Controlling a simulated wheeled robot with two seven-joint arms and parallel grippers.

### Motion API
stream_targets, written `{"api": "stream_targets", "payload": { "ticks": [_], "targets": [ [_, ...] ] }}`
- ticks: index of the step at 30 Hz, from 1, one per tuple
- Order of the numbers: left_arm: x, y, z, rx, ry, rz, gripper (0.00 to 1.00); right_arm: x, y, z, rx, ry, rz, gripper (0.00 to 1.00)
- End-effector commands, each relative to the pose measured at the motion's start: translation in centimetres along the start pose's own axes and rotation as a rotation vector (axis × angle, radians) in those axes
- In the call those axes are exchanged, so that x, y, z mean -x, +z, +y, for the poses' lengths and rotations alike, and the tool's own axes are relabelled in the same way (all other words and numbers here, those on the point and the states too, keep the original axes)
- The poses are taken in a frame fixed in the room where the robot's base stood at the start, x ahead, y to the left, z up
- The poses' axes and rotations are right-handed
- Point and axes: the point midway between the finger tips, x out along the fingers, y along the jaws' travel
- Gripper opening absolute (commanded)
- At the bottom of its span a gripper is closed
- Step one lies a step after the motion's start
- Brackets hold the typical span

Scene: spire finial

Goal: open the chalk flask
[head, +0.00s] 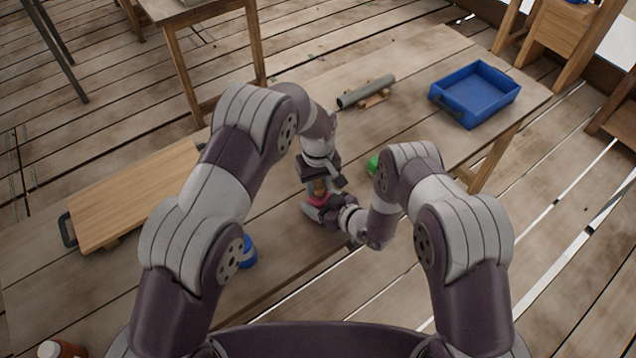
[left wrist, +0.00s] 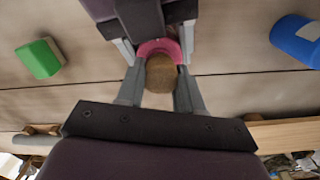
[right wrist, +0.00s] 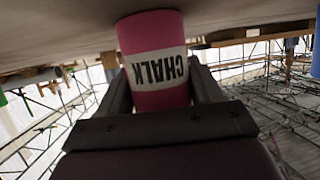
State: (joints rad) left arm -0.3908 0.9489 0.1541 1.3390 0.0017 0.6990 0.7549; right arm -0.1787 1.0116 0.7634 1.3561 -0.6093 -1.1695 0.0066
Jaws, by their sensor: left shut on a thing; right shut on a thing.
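The chalk flask (right wrist: 155,99) is pink with a white label reading CHALK, upside down in the right wrist view. It shows small in the head view (head: 318,200), near the table's front edge. My right gripper (right wrist: 160,95) is shut on its body from the side. A brown stopper (left wrist: 161,74) is at the flask's top; it also shows in the head view (head: 319,186). My left gripper (left wrist: 160,92) is shut on the stopper from above, fingers on both sides. Whether the stopper is still seated in the neck is hidden.
A green object (head: 373,165) and a blue object (head: 247,251) stand on the table on either side of the flask. A blue tray (head: 437,97), a grey pipe on a wooden rest (head: 367,91) and a wooden board (head: 135,195) lie farther off.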

Motion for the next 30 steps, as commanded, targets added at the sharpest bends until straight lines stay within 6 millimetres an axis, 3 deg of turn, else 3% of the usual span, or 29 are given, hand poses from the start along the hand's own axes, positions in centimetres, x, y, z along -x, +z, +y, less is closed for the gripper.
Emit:
{"api": "stream_targets", "payload": {
  "ticks": [30],
  "targets": [
    [3.0,-0.1,0.1,0.0,0.002,0.002,0.0,0.0,0.0,0.0,0.0,0.0,-0.001,0.1]
  ]
}}
